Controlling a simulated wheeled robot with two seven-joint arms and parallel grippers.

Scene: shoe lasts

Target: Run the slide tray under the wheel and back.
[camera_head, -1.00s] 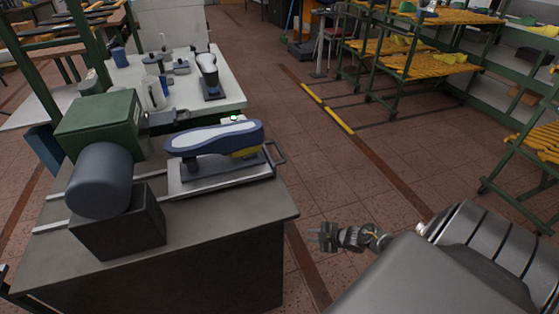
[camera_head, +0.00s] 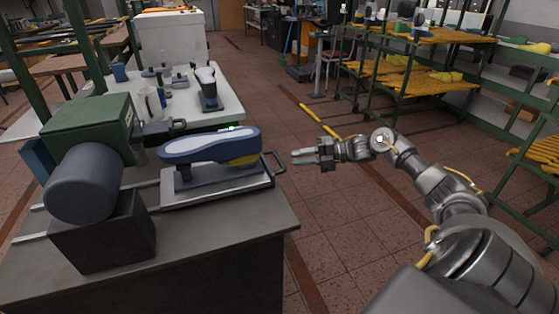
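The slide tray (camera_head: 225,192) is a flat grey plate on the dark bench, with a dark bar handle (camera_head: 277,163) at its right end. A blue shoe last (camera_head: 210,145) with a pale sole face and a yellow patch rides on it. The wheel (camera_head: 85,183), a grey-blue drum, is left of the tray, by a green machine housing (camera_head: 88,127). My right gripper (camera_head: 294,157) is just right of the handle, fingers pointing left at it. It looks open and empty, with a small gap to the handle. My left gripper is out of view.
A dark block (camera_head: 105,232) stands in front of the wheel. Pale rails run left from the tray on the bench (camera_head: 230,235). Behind, a white table (camera_head: 228,115) holds another last (camera_head: 207,88) and a mug (camera_head: 149,103). Green-framed racks (camera_head: 420,85) stand at the right, beyond open floor.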

